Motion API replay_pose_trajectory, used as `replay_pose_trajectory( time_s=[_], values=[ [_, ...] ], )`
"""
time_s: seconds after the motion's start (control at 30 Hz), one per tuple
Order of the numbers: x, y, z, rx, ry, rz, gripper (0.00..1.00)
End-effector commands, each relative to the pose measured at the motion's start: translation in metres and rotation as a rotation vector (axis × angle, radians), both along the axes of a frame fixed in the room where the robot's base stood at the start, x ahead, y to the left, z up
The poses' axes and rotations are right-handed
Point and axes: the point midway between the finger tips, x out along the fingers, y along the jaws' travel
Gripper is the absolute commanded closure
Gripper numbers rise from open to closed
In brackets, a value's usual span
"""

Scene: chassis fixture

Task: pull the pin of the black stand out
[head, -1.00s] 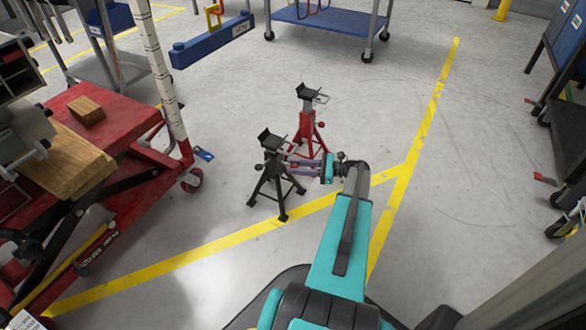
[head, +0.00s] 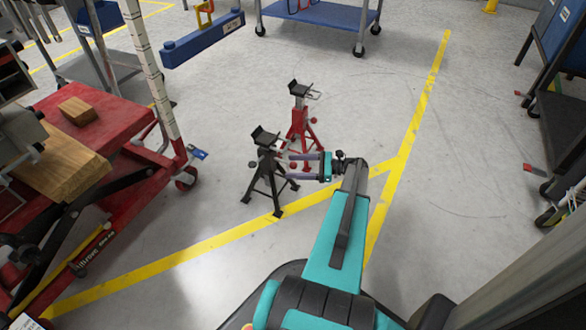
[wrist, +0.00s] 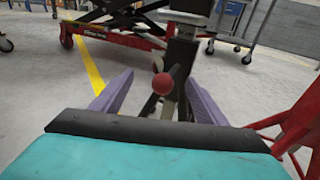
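The black stand (head: 267,170) stands upright on the floor, left of my gripper (head: 290,164) in the head view. In the wrist view its dark post (wrist: 183,50) rises ahead, with splayed legs below. A red ball knob (wrist: 163,83) on the near side of the post, apparently the pin's end, shows between my two purple fingers. My gripper (wrist: 158,75) is open, with a gap on both sides of the knob. Neither finger visibly touches it. The pin's shaft is hidden behind the knob. I cannot tell how far the fingertips reach past the knob.
A red stand (head: 299,125) is close behind the black one; its leg (wrist: 300,125) shows at right in the wrist view. A red lift cart (head: 115,120) stands at left. A blue cart (head: 325,14) is at the back. The floor at right is mostly clear.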

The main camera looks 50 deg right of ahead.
Motion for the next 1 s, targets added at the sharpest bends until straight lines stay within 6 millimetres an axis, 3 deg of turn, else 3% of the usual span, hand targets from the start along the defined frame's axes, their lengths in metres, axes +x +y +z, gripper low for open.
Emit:
replay_pose_trajectory(
  time_s=[0.03,0.1,0.47,1.0],
  values=[
    [0.0,-0.001,0.0,0.0,0.0,-0.001,0.24],
    [0.0,-0.001,0.0,-0.001,-0.001,-0.002,0.14],
    [-0.002,-0.003,0.001,-0.001,-0.002,-0.006,0.14],
    [-0.051,-0.015,0.003,-0.001,-0.002,-0.007,0.14]
  ],
)
